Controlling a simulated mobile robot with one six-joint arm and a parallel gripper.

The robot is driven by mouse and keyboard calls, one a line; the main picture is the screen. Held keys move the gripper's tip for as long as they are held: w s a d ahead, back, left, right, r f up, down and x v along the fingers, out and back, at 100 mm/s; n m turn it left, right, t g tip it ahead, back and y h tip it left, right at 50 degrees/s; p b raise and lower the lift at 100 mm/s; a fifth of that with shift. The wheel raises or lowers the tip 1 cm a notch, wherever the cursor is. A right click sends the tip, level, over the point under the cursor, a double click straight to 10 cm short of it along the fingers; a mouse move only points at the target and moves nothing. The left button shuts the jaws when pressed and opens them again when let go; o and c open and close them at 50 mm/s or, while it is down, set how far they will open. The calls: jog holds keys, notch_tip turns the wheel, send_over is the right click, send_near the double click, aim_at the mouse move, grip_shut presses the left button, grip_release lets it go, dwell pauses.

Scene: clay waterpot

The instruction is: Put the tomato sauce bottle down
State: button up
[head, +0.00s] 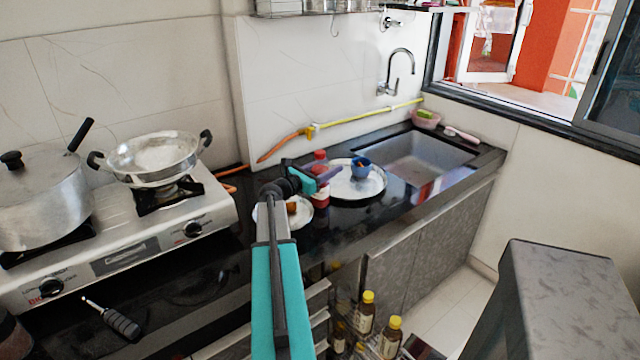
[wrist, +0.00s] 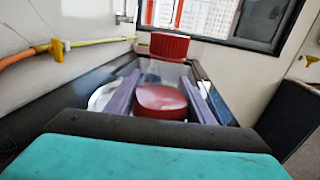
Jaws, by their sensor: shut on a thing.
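The tomato sauce bottle (head: 321,198), red with a red cap, is upright over the black counter between two plates. My gripper (head: 326,174) is shut around its upper part, coming from the left. In the wrist view the bottle's red cap (wrist: 168,46) and red body (wrist: 160,101) show between my purple fingers. I cannot tell whether its base touches the counter.
A plate (head: 306,222) with brown food is left of the bottle; a larger plate (head: 372,190) with a blue cup (head: 361,167) is right. The sink (head: 430,160) lies farther right. The stove with a pot (head: 42,200) and pan (head: 155,160) is left.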

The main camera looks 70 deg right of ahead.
jog(key=shift+r, duration=0.2)
jog(key=s+a+r+b, duration=0.1)
jog(key=a+r, duration=0.3)
jog(key=a, duration=1.2)
jog(key=shift+r+b, duration=0.35)
jog(key=shift+b, duration=0.45)
dwell(0.3)
